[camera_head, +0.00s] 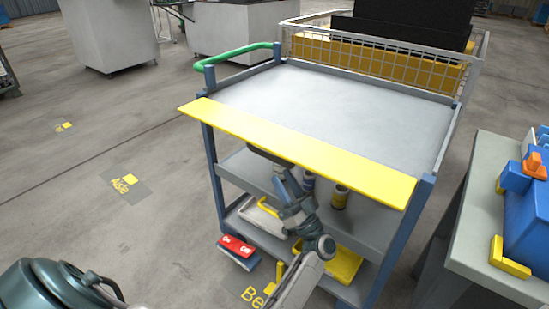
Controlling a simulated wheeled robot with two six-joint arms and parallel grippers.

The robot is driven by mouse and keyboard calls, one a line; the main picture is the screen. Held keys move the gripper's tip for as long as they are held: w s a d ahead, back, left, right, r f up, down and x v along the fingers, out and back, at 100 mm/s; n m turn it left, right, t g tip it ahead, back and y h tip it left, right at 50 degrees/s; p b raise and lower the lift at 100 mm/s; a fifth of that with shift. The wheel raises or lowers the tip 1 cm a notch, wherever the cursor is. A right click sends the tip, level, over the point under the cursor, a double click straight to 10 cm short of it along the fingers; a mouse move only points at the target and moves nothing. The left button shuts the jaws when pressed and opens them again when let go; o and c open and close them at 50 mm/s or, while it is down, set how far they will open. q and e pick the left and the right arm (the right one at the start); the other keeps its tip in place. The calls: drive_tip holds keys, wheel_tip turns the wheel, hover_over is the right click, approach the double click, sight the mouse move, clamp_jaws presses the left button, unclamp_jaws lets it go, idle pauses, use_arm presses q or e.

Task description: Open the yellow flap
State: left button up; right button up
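The yellow flap (300,142) is a long flat board along the near edge of the blue-framed cart's grey top shelf (335,100). It juts out toward me, roughly level with the shelf. My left gripper (262,154) is at the flap's near underside, left of the flap's middle. The flap hides its fingertips, so I cannot tell whether it is open, shut or touching. My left arm comes up from below in front of the lower shelves. My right gripper is not in view.
Lower shelves hold a dark can with a yellow band (340,197) and a yellow tray (342,264). A red box (237,246) shows low at the left. A grey bench (490,215) with a blue item stands close at right. Floor at left is clear.

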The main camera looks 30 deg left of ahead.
sight(271, 155)
use_arm(q)
drive_tip(key=x, duration=0.7)
drive_tip(key=shift+a+r+p, duration=0.1)
drive_tip(key=shift+a+p, duration=0.1)
drive_tip(key=shift+p, duration=0.1)
clamp_jaws()
